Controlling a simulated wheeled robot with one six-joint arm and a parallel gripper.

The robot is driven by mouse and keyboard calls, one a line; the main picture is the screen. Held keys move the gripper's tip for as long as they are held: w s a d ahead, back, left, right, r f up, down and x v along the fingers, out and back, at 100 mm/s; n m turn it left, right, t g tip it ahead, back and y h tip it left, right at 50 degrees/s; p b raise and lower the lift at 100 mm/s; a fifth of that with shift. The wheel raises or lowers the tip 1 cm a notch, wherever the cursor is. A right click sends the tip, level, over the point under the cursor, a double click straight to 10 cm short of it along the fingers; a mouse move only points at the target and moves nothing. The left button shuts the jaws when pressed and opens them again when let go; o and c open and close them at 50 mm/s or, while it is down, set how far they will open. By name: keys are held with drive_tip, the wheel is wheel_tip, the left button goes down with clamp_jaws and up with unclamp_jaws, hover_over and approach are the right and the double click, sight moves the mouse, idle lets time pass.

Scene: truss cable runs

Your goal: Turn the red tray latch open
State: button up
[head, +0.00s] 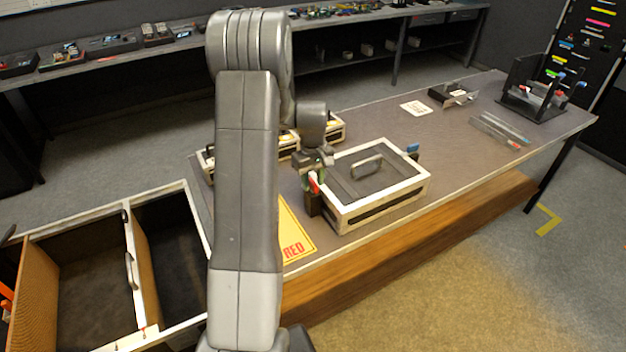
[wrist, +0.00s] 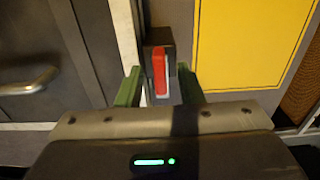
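The red latch (wrist: 159,68) is a narrow upright lever on a dark block at the tray's side in the wrist view. In the head view the red latch (head: 314,182) shows at the left end of the tray (head: 385,203), a cream-sided box with a grey lid and handle. My gripper (wrist: 158,88) is open, its green fingers on either side of the latch with gaps showing. In the head view my gripper (head: 313,176) is at that end of the tray, partly hidden by my arm. Whether the fingertips reach past the lever is unclear.
A yellow sheet marked RED (head: 293,240) lies left of the tray. A blue piece (head: 412,149) is at the tray's far right corner. Smaller boxes (head: 333,128) stand behind. An open drawer unit (head: 80,285) is at lower left.

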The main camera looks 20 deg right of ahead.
sight(313, 182)
wheel_tip(313, 182, up, 14)
drive_tip(key=b, duration=0.1)
idle(0.4)
drive_tip(key=shift+f, duration=0.15)
wheel_tip(313, 182, down, 14)
drive_tip(key=shift+r+p, duration=0.1)
drive_tip(key=shift+p, duration=0.5)
